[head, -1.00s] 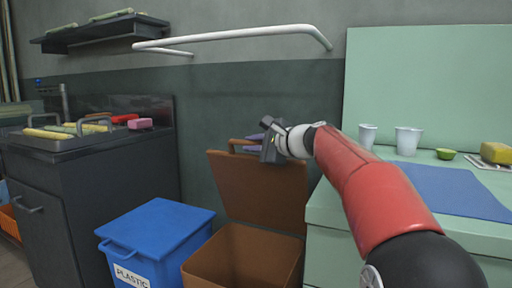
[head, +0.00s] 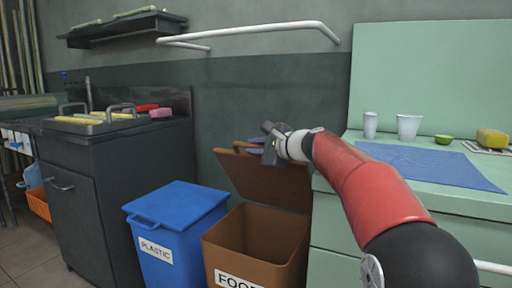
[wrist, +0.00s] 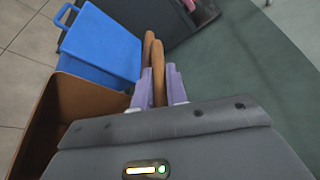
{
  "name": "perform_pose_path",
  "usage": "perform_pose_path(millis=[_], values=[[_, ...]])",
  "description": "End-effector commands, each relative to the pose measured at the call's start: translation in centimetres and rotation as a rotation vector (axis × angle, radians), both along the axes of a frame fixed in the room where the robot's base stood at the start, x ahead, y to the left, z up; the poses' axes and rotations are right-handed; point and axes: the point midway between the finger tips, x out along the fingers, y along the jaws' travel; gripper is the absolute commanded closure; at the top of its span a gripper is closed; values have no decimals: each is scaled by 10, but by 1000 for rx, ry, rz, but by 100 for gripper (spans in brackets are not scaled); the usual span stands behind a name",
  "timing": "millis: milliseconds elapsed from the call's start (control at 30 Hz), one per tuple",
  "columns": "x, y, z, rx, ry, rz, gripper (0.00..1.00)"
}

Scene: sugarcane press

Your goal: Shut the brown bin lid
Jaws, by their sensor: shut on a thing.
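The brown bin (head: 255,236) stands on the floor, its front label partly reading "FOOD". Its brown lid (head: 262,183) is raised and leans back toward the wall, so the bin is open. My gripper (head: 262,146) is at the lid's top edge, its purple fingers shut on the lid's handle. In the wrist view the fingers (wrist: 160,88) close on both sides of the curved brown handle (wrist: 153,58). The open bin (wrist: 75,112) shows at the left of that view. My wrist hides part of the lid.
A blue bin (head: 177,222) labelled "PLASTIC", lid closed, stands left of the brown bin. A green counter (head: 330,215) with cups and a blue mat is at the right. A white rail (head: 250,35) crosses the wall above.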

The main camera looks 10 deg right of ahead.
Motion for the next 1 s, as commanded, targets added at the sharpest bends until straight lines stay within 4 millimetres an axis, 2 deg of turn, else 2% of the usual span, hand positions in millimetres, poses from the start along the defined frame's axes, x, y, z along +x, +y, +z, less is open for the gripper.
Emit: perform_pose_path(millis=[33,167,200,467,800,1000], values=[[1,-1,-3,-4,3,-2,82],[1,-1,-2,-3,2,-2,65],[0,-1,-2,-3,2,-2,64],[-2,-3,0,-2,0,-2,64],[-43,-34,9,-3,1,-4,64],[-59,-46,13,-2,2,-3,64]])
